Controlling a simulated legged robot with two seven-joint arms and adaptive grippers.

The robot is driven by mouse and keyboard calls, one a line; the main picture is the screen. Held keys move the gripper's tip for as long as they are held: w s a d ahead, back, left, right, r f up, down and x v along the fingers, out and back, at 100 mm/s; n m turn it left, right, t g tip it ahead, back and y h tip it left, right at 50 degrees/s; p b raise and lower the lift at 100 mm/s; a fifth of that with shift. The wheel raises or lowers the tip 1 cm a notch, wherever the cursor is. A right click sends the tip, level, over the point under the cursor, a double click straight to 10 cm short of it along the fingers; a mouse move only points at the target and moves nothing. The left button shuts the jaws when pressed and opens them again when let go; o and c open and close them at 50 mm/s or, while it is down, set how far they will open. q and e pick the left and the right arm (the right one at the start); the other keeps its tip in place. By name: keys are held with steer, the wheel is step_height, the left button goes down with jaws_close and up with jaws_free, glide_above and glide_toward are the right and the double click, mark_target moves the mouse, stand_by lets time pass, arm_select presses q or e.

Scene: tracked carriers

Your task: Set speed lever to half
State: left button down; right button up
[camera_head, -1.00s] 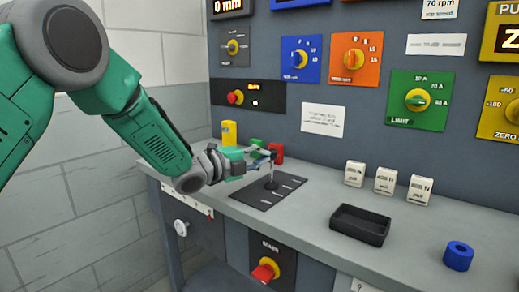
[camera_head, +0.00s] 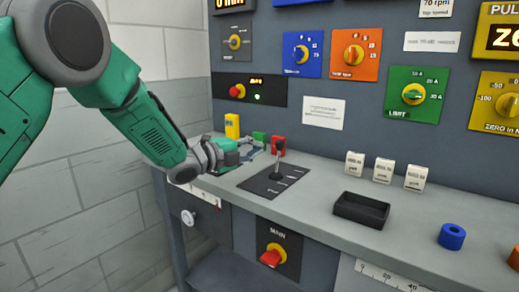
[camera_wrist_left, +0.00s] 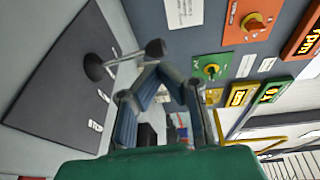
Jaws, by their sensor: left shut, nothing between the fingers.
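My right gripper is not in view.
A yellow block (camera_head: 232,126), a green block (camera_head: 259,138) and a red block (camera_head: 278,146) stand behind the lever plate. The panel with knobs (camera_head: 330,85) rises behind.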

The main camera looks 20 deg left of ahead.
arm_select(q)
steer(key=shift+a+f+p+v, duration=0.3)
steer(key=shift+p+v, duration=0.4)
steer(key=shift+v, duration=3.85)
steer(key=s+d+f+n+g+y+p, duration=0.1)
steer(key=s+f+n+g+y, duration=0.1)
steer(key=s+f+n, duration=0.45)
steer(key=s+f+n+g+y, duration=0.1)
steer(key=s+f+n+y, duration=0.15)
steer(key=f, duration=0.75)
steer(key=s+d+f+n+g+y+p, duration=0.1)
steer(key=s+f+n+g+y, duration=0.1)
steer(key=s+f+n, duration=0.45)
steer(key=s+f+n+g+y, duration=0.1)
steer(key=s+f+n+g, duration=0.2)
steer(key=s, duration=0.6)
steer(key=s+a+f+n+g+y, duration=0.1)
steer(key=s+f+n+g, duration=0.1)
steer(key=s+f, duration=0.4)
steer(key=s+a+f+n+g+y+p, duration=0.1)
steer(key=s+f+n+g, duration=0.2)
steer(key=s, duration=0.9)
steer(key=shift+a+f+n+g+y, duration=0.25)
steer(key=shift+f+n+g+y, duration=0.1)
steer(key=shift+f, duration=0.45)
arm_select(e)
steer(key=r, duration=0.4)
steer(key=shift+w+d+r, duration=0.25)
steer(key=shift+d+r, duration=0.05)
